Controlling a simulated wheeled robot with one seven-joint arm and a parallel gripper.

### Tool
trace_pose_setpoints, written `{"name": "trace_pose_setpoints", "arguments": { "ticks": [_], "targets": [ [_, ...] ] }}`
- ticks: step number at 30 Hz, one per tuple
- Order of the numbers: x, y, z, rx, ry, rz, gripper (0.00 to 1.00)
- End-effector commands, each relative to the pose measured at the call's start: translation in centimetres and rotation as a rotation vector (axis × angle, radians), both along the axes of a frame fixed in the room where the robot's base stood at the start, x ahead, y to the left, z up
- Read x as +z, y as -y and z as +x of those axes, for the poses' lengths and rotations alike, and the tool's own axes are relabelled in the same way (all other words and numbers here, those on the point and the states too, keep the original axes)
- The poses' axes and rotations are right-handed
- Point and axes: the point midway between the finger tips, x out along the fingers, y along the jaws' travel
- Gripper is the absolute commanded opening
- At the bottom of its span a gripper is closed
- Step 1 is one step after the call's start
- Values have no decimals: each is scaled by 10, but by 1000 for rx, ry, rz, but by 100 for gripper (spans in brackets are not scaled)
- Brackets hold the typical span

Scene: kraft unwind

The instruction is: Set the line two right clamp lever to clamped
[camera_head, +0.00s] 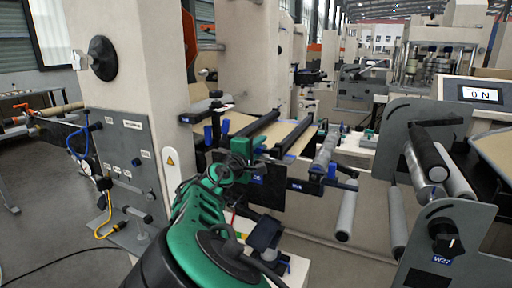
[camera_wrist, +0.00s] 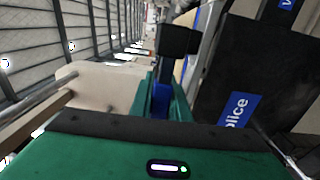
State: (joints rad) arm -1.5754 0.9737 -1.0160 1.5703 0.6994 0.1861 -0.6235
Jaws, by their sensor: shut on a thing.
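My gripper (camera_head: 262,150) is at the splice station in the middle of the head view, partly hidden by my green arm and its cables. In the wrist view, the green fingers (camera_wrist: 163,88) are shut on a narrow blue part, which appears to be the clamp lever (camera_wrist: 160,100). A black block (camera_wrist: 180,40) stands just beyond the fingertips. A dark splice table (camera_wrist: 215,75) with a blue label lies to the right of the fingers. The lever's full length and its angle are hidden, so I cannot tell its setting.
Two dark bars (camera_head: 250,135) cross the brown web (camera_head: 280,135) beside my gripper. Other blue levers (camera_head: 209,134) stand left of it. A beige column (camera_head: 135,60) and a grey panel (camera_head: 125,165) stand left of my arm.

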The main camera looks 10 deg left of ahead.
Motion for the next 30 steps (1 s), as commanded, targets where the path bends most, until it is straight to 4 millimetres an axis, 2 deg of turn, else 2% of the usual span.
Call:
{"name": "trace_pose_setpoints", "arguments": {
  "ticks": [1,6,7,9,30],
  "targets": [
    [-2,-7,-1,16,-3,-2,0],
    [-2,-6,0,15,-4,-2,0],
    [-2,-6,0,15,-4,-2,23],
    [-2,-5,0,12,-5,-2,34],
    [-4,3,-3,-7,-7,-3,34]
  ]
}}
